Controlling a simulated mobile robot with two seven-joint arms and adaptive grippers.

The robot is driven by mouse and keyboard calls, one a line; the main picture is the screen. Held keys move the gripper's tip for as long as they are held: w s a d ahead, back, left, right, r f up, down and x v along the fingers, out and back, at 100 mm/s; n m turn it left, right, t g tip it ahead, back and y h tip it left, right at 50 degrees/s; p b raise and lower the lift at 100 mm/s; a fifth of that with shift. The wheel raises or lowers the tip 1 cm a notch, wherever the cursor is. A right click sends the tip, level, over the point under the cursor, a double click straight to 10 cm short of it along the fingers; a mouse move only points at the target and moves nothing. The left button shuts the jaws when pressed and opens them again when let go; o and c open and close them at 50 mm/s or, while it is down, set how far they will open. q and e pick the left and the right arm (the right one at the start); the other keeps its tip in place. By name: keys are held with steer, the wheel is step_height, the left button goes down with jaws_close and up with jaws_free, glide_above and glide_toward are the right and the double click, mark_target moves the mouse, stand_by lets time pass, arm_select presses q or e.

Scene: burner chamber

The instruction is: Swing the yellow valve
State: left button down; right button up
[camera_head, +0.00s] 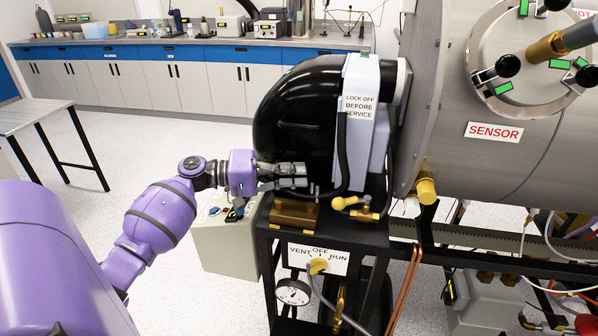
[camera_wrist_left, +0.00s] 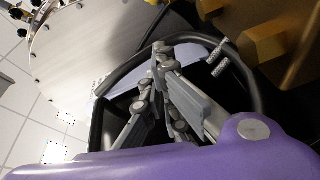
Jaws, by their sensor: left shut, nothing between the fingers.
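A yellow-handled valve (camera_head: 349,203) with a brass body sits on the black frame's top, below the black burner housing. Its yellow lever points to the left in the head view. My left gripper (camera_head: 304,175) is shut and empty, up and to the left of the lever, in front of the black housing and apart from the lever. In the left wrist view, the gripper's fingers (camera_wrist_left: 163,55) come together near a black hose, and I cannot make out the yellow lever there. My right gripper is not in view.
A yellow knob (camera_head: 318,266) sits on a VENT/OFF/RUN panel (camera_head: 299,258) below. A brass block (camera_head: 294,213) lies under my left gripper. A black hose (camera_head: 341,150) hangs beside the fingers. The steel chamber (camera_head: 450,90) fills the right. Open floor lies at left.

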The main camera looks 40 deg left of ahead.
mark_target(352, 201)
arm_select(q)
steer(key=w+d+f+p, duration=0.1)
steer(key=w+d+p, duration=0.1)
steer(key=d, duration=0.6)
steer(key=shift+w+d+p, duration=0.2)
steer(key=shift+w+p, duration=0.15)
steer(key=shift+w, duration=0.1)
steer(key=shift+f, duration=0.1)
